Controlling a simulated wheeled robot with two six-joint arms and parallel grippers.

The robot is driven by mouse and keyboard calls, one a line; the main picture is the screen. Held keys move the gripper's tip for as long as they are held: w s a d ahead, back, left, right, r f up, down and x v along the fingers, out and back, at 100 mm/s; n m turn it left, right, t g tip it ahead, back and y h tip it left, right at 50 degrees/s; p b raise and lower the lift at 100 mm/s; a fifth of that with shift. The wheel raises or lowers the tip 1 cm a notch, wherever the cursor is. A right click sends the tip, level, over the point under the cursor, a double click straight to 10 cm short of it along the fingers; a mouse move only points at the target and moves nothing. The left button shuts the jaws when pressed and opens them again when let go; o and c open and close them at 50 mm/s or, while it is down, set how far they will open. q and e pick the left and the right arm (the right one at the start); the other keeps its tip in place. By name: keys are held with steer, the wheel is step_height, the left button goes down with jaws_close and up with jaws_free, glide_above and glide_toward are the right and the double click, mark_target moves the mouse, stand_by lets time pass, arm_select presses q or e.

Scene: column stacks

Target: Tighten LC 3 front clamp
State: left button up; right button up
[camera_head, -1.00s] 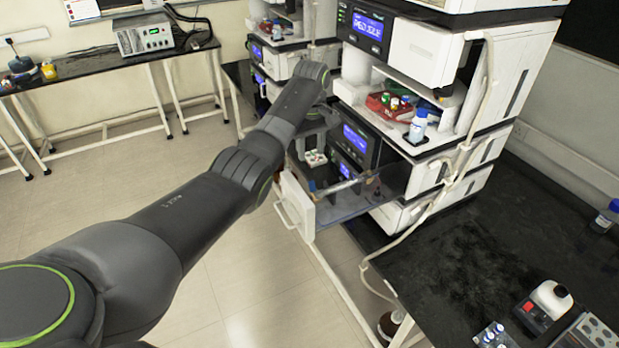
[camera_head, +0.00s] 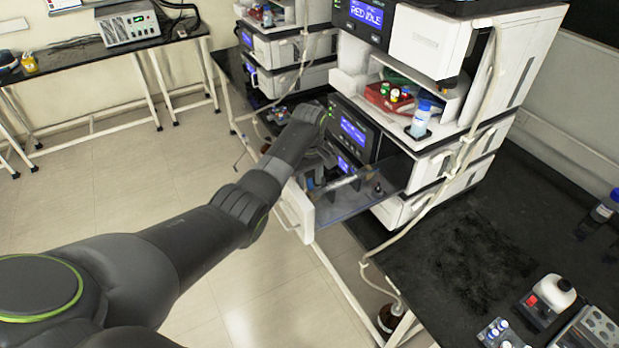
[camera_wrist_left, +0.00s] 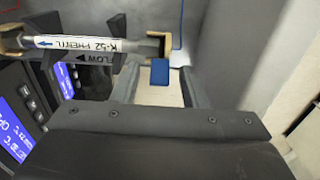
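An LC column (camera_wrist_left: 90,42) with a white label reading "K-52 PHENYL" lies across the top of the left wrist view. It sits in dark holders, with a brass-coloured fitting at its right end. A blue tab (camera_wrist_left: 160,72) is just below that fitting; I cannot tell if it is the front clamp. My left gripper (camera_wrist_left: 158,92) has its fingers apart, one on each side of the blue tab, holding nothing visible. In the head view the left gripper (camera_head: 320,172) reaches over the open drawer (camera_head: 298,211), partly hidden by my arm. The column (camera_head: 345,184) shows there too.
The instrument stack (camera_head: 430,50) rises behind the drawer, its top display reading "RED IDLE". A red tray with vials (camera_head: 385,98) and a blue-capped bottle (camera_head: 421,120) stand on a shelf. The black bench (camera_head: 470,245) has clear room.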

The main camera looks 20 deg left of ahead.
arm_select(q)
jaws_close()
steer(key=shift+s+d+r+t+y, duration=0.1)
steer(key=shift+s+d+t+y, duration=0.15)
steer(key=shift+t+y, duration=0.2)
steer(key=shift+s+d+t+y, duration=0.15)
steer(key=shift+d+t+y, duration=0.2)
steer(key=shift+y, duration=0.2)
steer(key=shift+a, duration=0.1)
jaws_free()
